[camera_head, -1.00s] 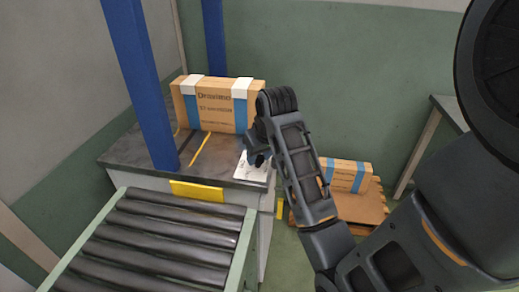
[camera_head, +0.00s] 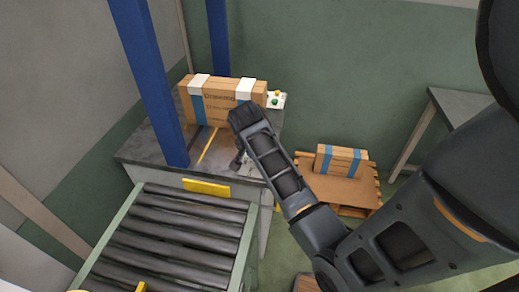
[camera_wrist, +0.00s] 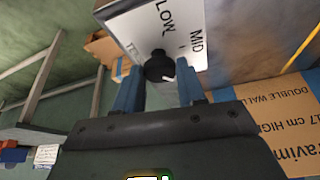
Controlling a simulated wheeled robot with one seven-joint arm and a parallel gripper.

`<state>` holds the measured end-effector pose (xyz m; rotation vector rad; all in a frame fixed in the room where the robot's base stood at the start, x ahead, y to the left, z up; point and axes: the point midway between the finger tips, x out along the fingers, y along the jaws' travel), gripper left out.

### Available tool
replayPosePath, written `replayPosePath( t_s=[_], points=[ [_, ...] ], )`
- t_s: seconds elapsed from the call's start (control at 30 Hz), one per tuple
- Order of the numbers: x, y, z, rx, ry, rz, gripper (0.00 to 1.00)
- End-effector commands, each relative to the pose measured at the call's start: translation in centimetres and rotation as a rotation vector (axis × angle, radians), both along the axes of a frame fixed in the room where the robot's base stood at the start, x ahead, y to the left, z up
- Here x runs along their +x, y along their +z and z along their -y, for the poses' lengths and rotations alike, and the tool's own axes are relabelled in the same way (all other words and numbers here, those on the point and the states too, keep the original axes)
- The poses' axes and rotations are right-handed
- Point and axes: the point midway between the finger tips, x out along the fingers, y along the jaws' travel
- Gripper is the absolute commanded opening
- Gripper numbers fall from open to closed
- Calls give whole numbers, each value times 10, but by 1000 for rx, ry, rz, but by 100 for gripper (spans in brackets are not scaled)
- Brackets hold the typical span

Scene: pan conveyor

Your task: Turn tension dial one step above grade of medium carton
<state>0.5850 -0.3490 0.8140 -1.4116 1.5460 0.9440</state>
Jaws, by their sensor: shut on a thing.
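The tension dial (camera_wrist: 158,67) is a black round knob with a light pointer mark, on a white panel (camera_wrist: 190,30) lettered "LOW" and "MID"; other lettering is partly hidden. My gripper (camera_wrist: 159,88) has its blue fingers on either side of the knob, shut on it. In the head view my gripper (camera_head: 238,162) is at the front right of the strapping table, and the dial is hidden there. A brown carton (camera_head: 222,103) with blue and white bands stands on the table. In the wrist view, a carton (camera_wrist: 270,110) reads "DOUBLE WALL" and "17 cm HIGH".
A roller conveyor (camera_head: 175,235) leads to the table, with a yellow plate (camera_head: 206,188) at its end. Blue posts (camera_head: 150,80) rise beside the table. Green and yellow buttons (camera_head: 275,98) sit behind my arm. A smaller carton (camera_head: 340,160) lies on a pallet (camera_head: 345,190) at right.

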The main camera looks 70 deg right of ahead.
Motion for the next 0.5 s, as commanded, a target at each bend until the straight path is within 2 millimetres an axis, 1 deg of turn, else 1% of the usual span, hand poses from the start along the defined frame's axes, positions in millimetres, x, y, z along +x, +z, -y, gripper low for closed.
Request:
replayPosePath(
  t_s=[0.03,0.2,0.5],
  points=[
    [0,3,1,-2,-22,0,9],
    [1,2,1,-2,-77,1,9],
    [1,1,1,-3,-110,2,9]
  ],
)
